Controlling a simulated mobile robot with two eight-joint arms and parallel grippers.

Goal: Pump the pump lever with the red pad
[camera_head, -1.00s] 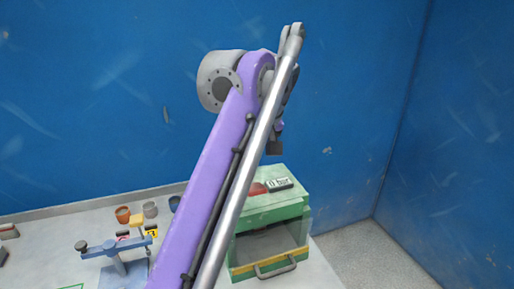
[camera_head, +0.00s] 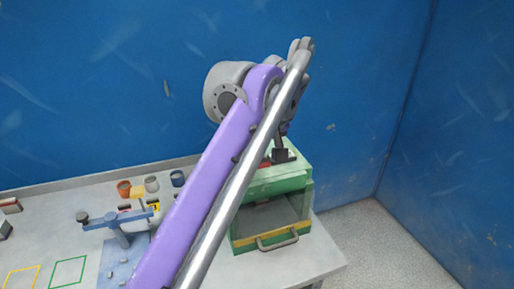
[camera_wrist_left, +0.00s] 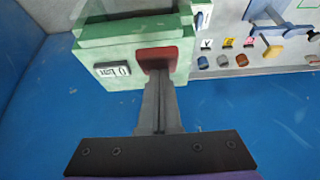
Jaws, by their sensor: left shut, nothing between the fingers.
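The red pad (camera_wrist_left: 157,54) sits on the green press box (camera_wrist_left: 115,32) in the left wrist view. In the head view only a sliver of the red pad (camera_head: 267,163) shows on top of the green box (camera_head: 262,184). My left gripper (camera_head: 283,156) is shut and empty, pointing down just above the top of the box. In the left wrist view its fingertips (camera_wrist_left: 157,68) overlap the edge of the red pad; I cannot tell whether they touch it. A display reading 0 bar (camera_wrist_left: 112,70) is beside the pad. The right gripper is not in view.
A blue stand with an arm and dark knob (camera_head: 122,222) is left of the box on the grey table (camera_head: 60,200). Several small cups (camera_head: 152,184) stand near the back wall. Green and yellow outlines (camera_head: 68,272) mark the table's left. Floor is clear at right.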

